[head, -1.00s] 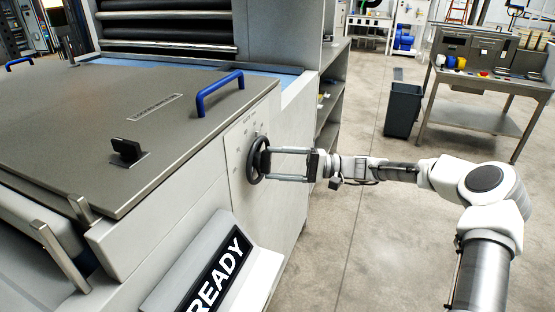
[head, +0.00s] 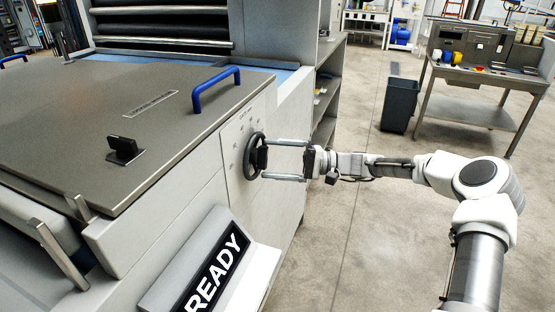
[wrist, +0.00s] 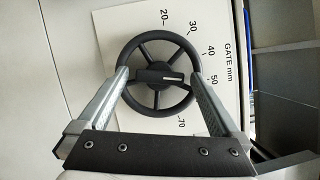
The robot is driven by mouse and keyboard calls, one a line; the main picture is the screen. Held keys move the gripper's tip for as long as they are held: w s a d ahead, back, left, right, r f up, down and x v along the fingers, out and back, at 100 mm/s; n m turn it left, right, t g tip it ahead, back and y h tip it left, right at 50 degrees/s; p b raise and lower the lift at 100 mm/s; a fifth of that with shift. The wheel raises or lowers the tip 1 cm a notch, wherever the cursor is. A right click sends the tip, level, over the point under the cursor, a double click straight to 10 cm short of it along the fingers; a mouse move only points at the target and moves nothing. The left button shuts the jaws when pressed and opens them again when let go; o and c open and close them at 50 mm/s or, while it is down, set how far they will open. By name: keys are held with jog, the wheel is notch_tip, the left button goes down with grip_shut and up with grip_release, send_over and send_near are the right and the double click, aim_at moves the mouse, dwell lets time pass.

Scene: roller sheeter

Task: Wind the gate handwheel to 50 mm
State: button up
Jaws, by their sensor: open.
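The black handwheel (head: 255,157) is on the front panel of the grey machine. In the wrist view the wheel (wrist: 157,76) faces me, with a dark bar across its hub. A light mark on the bar's right end points towards the 50 on the dial (wrist: 213,79). The scale is labelled "GATE mm"; 20, 30, 40, 50 and 70 can be read, and the right finger covers the part between 50 and 70. My gripper (head: 268,159) is open in front of the wheel. Its fingertips overlap the rim at left and right in the wrist view; whether they touch it I cannot tell.
A flat lid (head: 100,125) with a blue handle (head: 217,90) lies above the panel. A READY sign (head: 215,272) sticks out below left of the wheel. Shelves (head: 325,95), a dark bin (head: 399,104) and a workbench (head: 475,108) stand behind.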

jog(key=d+f, duration=0.1)
jog(key=d, duration=1.6)
jog(key=shift+w+d+f, duration=0.15)
jog(key=shift+w+f, duration=0.15)
jog(key=shift+f, duration=0.05)
